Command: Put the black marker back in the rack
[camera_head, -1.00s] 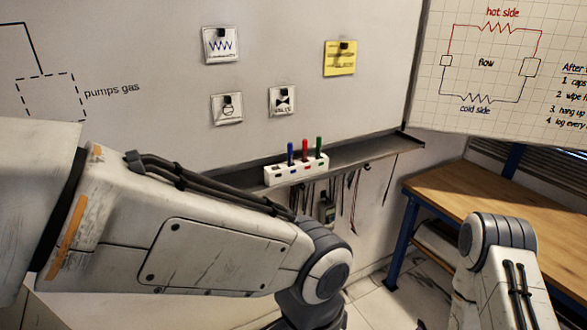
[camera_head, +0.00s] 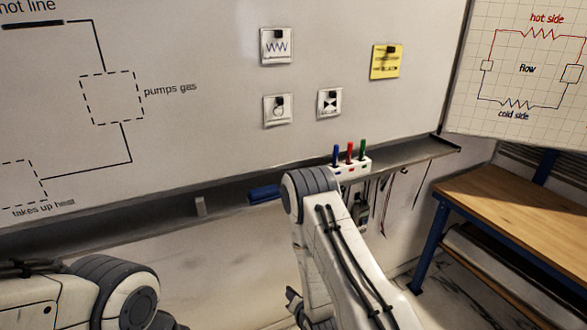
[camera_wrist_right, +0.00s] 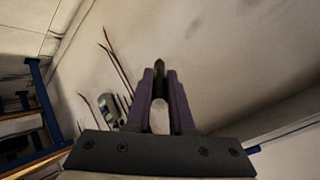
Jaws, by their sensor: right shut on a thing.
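The white rack (camera_head: 356,167) sits on the tray under the whiteboard, its left part hidden by my right arm. A blue marker (camera_head: 336,156), a red marker (camera_head: 349,152) and a green marker (camera_head: 362,150) stand upright in it. My right gripper (camera_wrist_right: 160,88) is shut on a slim thing with a dark upper end and a pale lower part, which looks like the black marker (camera_wrist_right: 160,62). In the head view the right gripper (camera_head: 293,300) is low, below the tray, mostly hidden by its own arm. My left gripper is not in view.
Cables and a small device (camera_head: 361,212) hang below the tray. A wooden bench (camera_head: 520,205) stands at the right. Cards hang on the whiteboard (camera_head: 220,110).

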